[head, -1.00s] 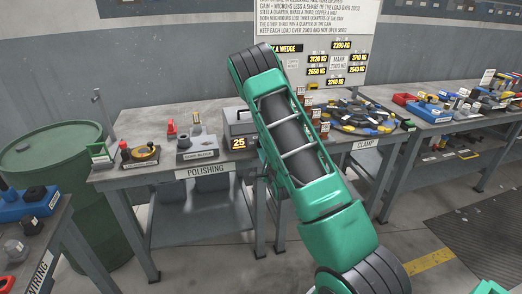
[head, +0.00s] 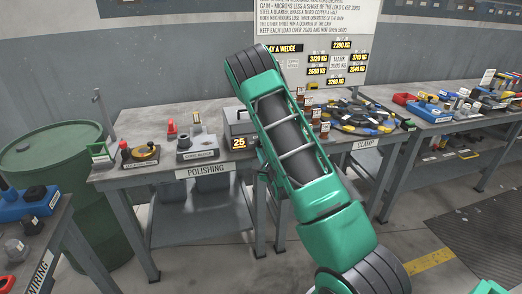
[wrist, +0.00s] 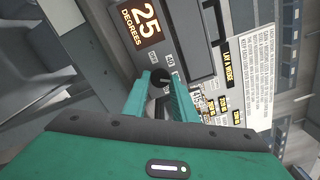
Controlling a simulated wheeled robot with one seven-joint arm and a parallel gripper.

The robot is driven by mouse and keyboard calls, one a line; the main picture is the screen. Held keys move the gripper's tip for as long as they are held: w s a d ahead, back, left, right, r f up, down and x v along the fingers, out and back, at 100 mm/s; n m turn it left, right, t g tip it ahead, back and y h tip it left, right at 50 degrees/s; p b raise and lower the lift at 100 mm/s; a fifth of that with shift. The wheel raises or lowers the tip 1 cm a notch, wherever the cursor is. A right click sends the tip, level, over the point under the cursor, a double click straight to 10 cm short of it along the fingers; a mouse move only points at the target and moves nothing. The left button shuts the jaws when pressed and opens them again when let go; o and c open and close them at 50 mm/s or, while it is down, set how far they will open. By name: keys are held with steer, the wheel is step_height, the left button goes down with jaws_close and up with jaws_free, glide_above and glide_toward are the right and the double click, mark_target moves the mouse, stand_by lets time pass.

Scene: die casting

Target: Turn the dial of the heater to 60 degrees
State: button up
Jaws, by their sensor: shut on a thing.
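The heater (head: 236,122) is a grey box at the right part of the polishing table, with a lit display (head: 238,142) reading 25. In the wrist view the same display (wrist: 139,22) reads "25 DEGREES", with small scale marks such as 40 on the panel beside it. A dark round dial (wrist: 160,75) sits at my fingertips. My gripper (wrist: 161,82) has its two green fingers on either side of the dial, shut on it. The dial's pointer is not clear. In the head view my arm hides the gripper and the dial.
The polishing table (head: 152,176) also holds a grey labelled block (head: 197,153) and a black-and-brass piece (head: 143,154) left of the heater. Bottles and a round tray of coloured parts stand to the right. A green drum (head: 50,165) stands at the left.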

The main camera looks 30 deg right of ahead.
steer(key=shift+a+f, duration=0.25)
steer(key=shift+f, duration=0.05)
steer(key=o, duration=1)
steer(key=shift+s, duration=0.15)
steer(key=shift+v, duration=5.2)
steer(key=shift+d+r, duration=0.1)
steer(key=shift+r, duration=0.15)
